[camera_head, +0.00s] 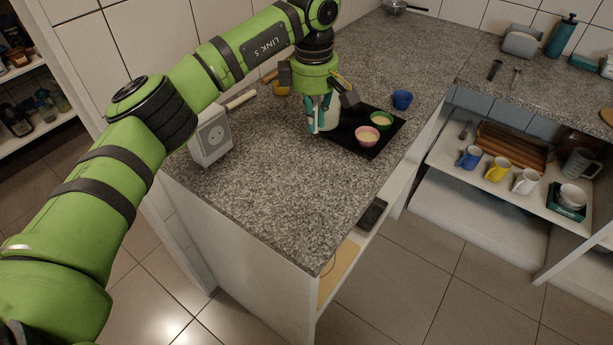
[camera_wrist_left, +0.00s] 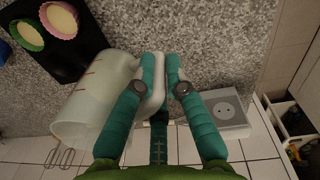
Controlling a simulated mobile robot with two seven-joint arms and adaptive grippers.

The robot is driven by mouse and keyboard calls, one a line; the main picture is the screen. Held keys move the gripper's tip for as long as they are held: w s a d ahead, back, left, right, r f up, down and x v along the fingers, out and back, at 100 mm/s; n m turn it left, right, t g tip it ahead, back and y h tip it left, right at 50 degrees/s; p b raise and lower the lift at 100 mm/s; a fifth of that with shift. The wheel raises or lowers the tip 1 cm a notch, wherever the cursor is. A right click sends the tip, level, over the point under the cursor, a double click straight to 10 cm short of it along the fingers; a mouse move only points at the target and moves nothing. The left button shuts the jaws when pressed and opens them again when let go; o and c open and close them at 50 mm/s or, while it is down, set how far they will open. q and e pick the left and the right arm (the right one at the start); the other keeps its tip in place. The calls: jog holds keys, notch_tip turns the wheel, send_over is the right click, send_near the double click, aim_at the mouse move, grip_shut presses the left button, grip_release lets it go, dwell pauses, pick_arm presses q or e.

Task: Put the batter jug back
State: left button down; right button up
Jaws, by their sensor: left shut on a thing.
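The batter jug (camera_wrist_left: 92,103) is a pale translucent jug with reddish measuring marks, seen best in the left wrist view. My left gripper (camera_wrist_left: 160,68), with teal fingers, is shut on its white handle. In the head view the gripper (camera_head: 319,104) is over the counter at the left edge of the black tray, and hides most of the jug (camera_head: 331,119). I cannot tell whether the jug touches the counter. My right gripper is not in view.
The black tray (camera_head: 353,143) holds a pink cup (camera_head: 367,136) and a green cup (camera_head: 381,120) with pale filling. A blue cup (camera_head: 402,99) stands behind it. A white box with a socket-like face (camera_head: 211,136) stands left. The counter front (camera_head: 290,215) is clear.

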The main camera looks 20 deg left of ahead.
pick_arm(q)
jog(key=s+f+p, duration=0.2)
jog(key=s+f, duration=0.1)
jog(key=s+f+p, duration=0.2)
jog(key=s+f, duration=0.1)
jog(key=s, duration=0.1)
jog(key=s+f+p, duration=0.2)
jog(key=s+f, duration=0.1)
jog(key=s, duration=0.1)
jog(key=shift+f, duration=0.3)
jog(key=shift+a+f, duration=0.1)
jog(key=shift+f, duration=0.15)
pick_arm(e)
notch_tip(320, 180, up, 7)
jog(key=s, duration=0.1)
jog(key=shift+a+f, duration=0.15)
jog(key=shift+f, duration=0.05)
pick_arm(q)
jog(key=c, duration=1.7)
grip_release()
jog(key=shift+f, duration=0.15)
jog(key=o, duration=0.4)
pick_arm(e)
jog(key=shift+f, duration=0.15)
